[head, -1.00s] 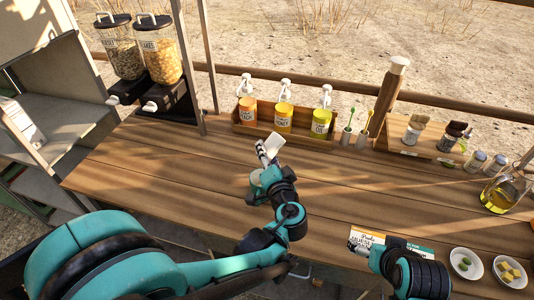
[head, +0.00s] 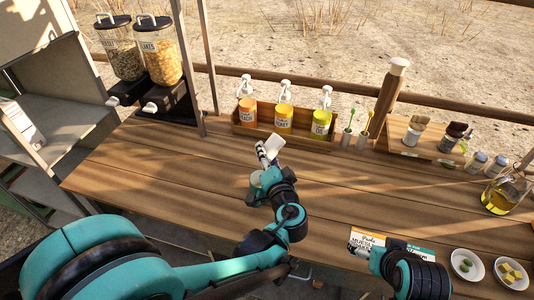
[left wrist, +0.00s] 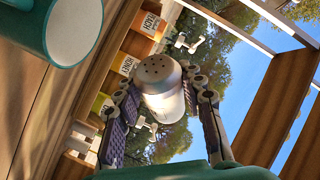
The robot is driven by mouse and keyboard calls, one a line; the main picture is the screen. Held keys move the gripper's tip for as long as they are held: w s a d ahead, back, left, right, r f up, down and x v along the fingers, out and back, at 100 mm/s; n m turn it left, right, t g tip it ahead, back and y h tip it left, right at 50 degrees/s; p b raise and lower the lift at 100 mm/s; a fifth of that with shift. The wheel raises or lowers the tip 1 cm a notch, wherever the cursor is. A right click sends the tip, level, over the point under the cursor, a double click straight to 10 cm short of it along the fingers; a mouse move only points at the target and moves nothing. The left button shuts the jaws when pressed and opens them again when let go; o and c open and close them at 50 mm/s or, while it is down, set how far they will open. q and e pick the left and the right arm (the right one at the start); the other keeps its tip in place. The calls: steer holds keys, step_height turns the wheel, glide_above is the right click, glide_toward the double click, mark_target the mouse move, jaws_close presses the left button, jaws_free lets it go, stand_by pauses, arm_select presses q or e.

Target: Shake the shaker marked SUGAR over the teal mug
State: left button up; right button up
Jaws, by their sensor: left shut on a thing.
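My left gripper (head: 268,152) is shut on a white shaker (head: 275,144), held tilted above the table. In the left wrist view the shaker (left wrist: 165,98) sits between the two fingers, its perforated cap showing. No SUGAR marking can be read on it. A teal mug (left wrist: 50,28) with a pale round face shows at the top left of the left wrist view, apart from the shaker.
A wooden caddy (head: 290,136) with several pump bottles stands behind the left gripper. Toothbrush cups (head: 354,138), a spice rack (head: 400,132), an oil jug (head: 502,194) and small bowls (head: 465,263) are to the right. Cereal dispensers (head: 160,62) stand at the left. The table's left part is clear.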

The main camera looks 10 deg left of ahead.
mark_target(267, 149)
arm_select(q)
steer(key=shift+f, duration=0.1)
steer(key=shift+p, duration=0.3)
step_height(267, 149, up, 5)
steer(key=p, duration=0.4)
arm_select(e)
step_height(267, 149, up, 4)
steer(key=shift+r, duration=0.1)
arm_select(q)
step_height(267, 149, down, 6)
steer(key=b, duration=0.5)
steer(key=shift+r, duration=0.25)
arm_select(e)
step_height(267, 149, down, 5)
arm_select(q)
steer(key=shift+r+p, duration=0.25)
steer(key=shift+p, duration=0.05)
arm_select(e)
steer(key=shift+r, duration=0.2)
